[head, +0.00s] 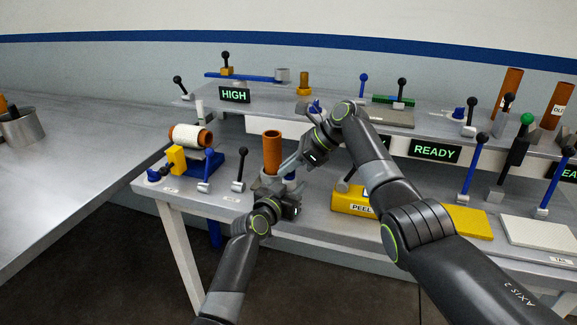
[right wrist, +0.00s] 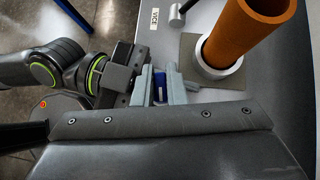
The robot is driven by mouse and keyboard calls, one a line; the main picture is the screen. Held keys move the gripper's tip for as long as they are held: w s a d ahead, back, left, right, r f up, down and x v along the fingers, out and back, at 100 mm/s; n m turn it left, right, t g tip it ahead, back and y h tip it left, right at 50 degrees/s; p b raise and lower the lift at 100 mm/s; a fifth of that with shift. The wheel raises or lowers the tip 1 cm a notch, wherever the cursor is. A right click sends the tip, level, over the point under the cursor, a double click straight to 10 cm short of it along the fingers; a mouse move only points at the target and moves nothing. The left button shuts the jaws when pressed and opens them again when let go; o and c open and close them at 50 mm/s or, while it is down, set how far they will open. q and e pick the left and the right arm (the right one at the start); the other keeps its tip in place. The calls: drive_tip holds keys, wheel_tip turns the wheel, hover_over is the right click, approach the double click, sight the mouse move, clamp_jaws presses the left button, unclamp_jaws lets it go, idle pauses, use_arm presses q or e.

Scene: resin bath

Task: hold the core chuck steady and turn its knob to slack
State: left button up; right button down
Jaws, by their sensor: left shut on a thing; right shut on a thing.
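The core chuck (head: 268,181) is a pale collar on a grey base on the bench, with an upright orange tube (head: 272,150) in it. In the right wrist view the collar (right wrist: 218,68) and tube (right wrist: 245,35) are at the upper right. My left gripper (head: 270,188) is shut low at the chuck's near side; its exact contact is hidden. My right gripper (head: 289,168) reaches down from the right, its pale fingers shut on the blue knob (right wrist: 159,91) beside the chuck. Both grippers are close together there.
A white roll on a yellow and blue stand (head: 190,137) and a black-knobbed lever (head: 239,172) stand to the left. A yellow PEEL block (head: 352,201) lies to the right. A raised shelf with HIGH (head: 234,95) and READY (head: 435,150) signs runs behind.

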drive_tip(key=shift+d+f+n+g, duration=0.3)
drive_tip(key=shift+d+f+n, duration=0.05)
drive_tip(key=shift+f+n, duration=0.05)
drive_tip(key=c, duration=1.5)
unclamp_jaws()
drive_tip(key=shift+o, duration=0.2)
drive_tip(key=shift+w+a, duration=0.1)
drive_tip(key=shift+r, duration=0.1)
drive_tip(key=shift+r, duration=0.1)
drive_tip(key=v, duration=1.2)
drive_tip(key=shift+o, duration=0.3)
drive_tip(key=shift+w+f, duration=0.1)
drive_tip(key=shift+f, duration=0.1)
